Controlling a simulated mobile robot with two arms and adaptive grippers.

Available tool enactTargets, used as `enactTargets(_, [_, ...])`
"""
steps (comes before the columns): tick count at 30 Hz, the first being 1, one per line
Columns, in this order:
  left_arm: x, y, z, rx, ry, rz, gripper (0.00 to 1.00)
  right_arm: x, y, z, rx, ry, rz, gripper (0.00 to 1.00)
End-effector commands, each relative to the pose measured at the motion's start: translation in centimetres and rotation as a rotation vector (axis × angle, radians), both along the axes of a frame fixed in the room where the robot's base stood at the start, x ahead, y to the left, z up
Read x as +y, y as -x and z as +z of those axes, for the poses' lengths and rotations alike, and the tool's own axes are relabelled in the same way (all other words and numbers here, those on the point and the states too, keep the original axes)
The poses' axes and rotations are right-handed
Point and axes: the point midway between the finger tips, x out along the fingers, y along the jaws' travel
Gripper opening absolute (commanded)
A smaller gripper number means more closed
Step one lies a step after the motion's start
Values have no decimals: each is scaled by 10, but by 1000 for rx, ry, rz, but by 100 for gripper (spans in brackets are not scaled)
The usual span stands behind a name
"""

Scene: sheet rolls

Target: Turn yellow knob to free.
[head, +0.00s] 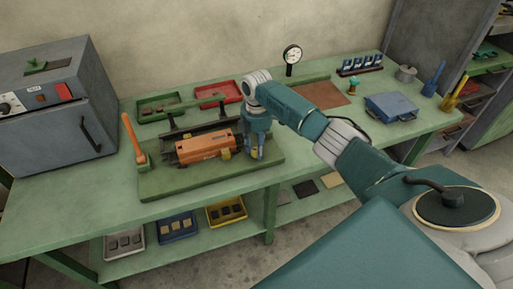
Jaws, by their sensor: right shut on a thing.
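The yellow knob (257,153) sits at the right end of a roller machine on a green base plate (165,186). The machine has an orange block (204,146) in its middle. My right gripper (254,154) reaches down from above at the machine's right end and is shut on the yellow knob. Its fingers hide most of the knob, so its turned position cannot be read. A smaller yellow part (226,154) shows at the right end of the orange block. My left gripper is not in view.
An orange-handled lever (131,135) stands at the machine's left end. Green (158,107) and red (220,92) trays lie behind it. A grey oven (55,105) stands left, a dial gauge (292,55) behind, and a blue case (391,106) right. The bench front is clear.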

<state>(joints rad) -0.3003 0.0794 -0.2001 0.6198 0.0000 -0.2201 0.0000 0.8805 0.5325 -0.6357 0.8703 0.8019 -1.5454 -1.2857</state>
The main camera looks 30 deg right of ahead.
Motion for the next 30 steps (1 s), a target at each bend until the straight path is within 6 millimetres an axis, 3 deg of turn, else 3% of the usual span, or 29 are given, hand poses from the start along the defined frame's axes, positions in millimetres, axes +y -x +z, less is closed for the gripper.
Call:
enactTargets(8, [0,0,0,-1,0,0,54,0,-2,2,-5,1,2,6])
enactTargets(9, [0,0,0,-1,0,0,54,0,-2,2,-5,1,2,38])
enactTargets(11, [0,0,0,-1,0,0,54,0,-2,2,-5,1,2,50])
enactTargets(22, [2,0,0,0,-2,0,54,0,-1,5,-3,1,1,51])
enactTargets(26, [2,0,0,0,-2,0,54,0,-2,22,-6,1,2,51])
enactTargets(30, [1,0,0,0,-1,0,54,-1,-2,52,-8,2,1,51])
